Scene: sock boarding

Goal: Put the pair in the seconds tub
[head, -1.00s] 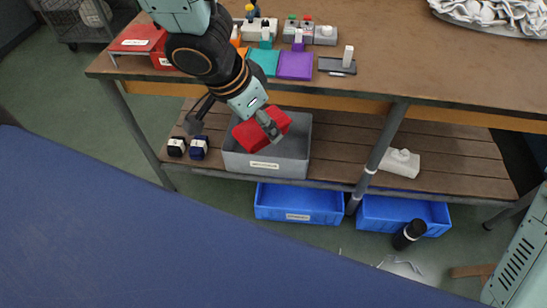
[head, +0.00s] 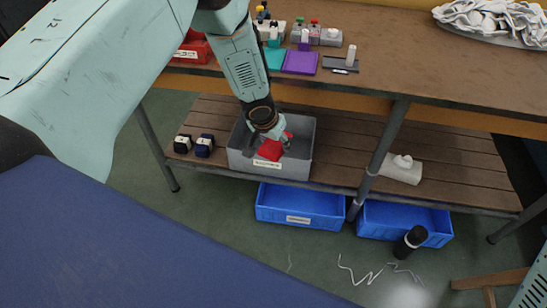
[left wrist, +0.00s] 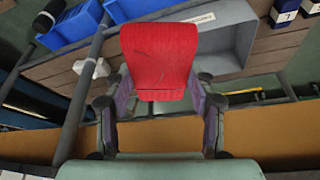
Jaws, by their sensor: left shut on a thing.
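The red sock pair (head: 270,150) is a folded bundle with a ribbed surface in the left wrist view (left wrist: 160,55). My left gripper (head: 272,138) is shut on it; its two fingers (left wrist: 163,98) sit either side of the bundle's lower end in the left wrist view. The bundle is within the outline of the grey tub (head: 300,165), at or over its mouth; I cannot tell whether it touches the bottom. The tub stands on the lower wooden shelf with a white label on its front, too small to read. My right gripper is not in view.
Two blue tubs (head: 300,205) stand on the floor below. A white object (head: 401,170) lies on the shelf at right. The table edge (head: 340,92) overhangs the shelf. A table leg (head: 385,145) stands right of the tub.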

